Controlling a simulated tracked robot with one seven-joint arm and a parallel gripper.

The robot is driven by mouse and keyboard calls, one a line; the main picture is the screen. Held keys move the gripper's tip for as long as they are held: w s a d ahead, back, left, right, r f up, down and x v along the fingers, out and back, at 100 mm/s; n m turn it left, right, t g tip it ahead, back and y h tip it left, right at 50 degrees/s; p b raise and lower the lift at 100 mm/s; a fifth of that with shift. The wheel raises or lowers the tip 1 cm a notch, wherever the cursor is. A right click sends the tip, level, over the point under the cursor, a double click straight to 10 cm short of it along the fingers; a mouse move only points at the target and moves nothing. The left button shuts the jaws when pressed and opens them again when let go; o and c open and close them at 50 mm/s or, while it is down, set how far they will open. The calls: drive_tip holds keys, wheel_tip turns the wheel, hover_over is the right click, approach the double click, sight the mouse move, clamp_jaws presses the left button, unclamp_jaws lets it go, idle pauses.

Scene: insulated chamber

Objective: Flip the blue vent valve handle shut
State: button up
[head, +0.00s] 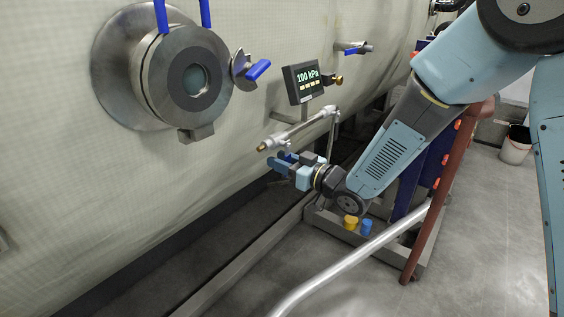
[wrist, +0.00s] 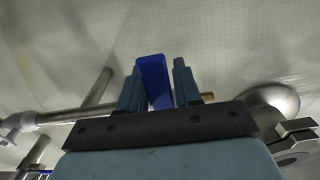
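The blue vent valve handle (wrist: 155,82) stands between the two fingers of my gripper (wrist: 158,85) in the wrist view. It lies close to both fingers, but I cannot tell whether they press on it. The handle's pipe (wrist: 75,115) runs behind the fingers, and a brass end (wrist: 208,97) shows to their right. In the head view my gripper (head: 280,163) is just below the grey pipe (head: 300,129) with the brass tip. There the handle is hard to tell apart from my blue fingers.
A round port (head: 190,80) with blue levers is on the chamber wall at upper left. A display (head: 303,81) reading 100 kPa is above the pipe. Another small valve (head: 355,48) sits further back. A silver rail (head: 350,260) and a red-brown post (head: 440,200) stand near my arm.

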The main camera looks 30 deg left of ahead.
drive_tip(key=shift+o, duration=1.3)
drive_tip(key=s+d, duration=0.1)
drive_tip(key=d, duration=1.2)
drive_tip(key=shift+s+d, duration=0.3)
drive_tip(key=shift+d, duration=0.1)
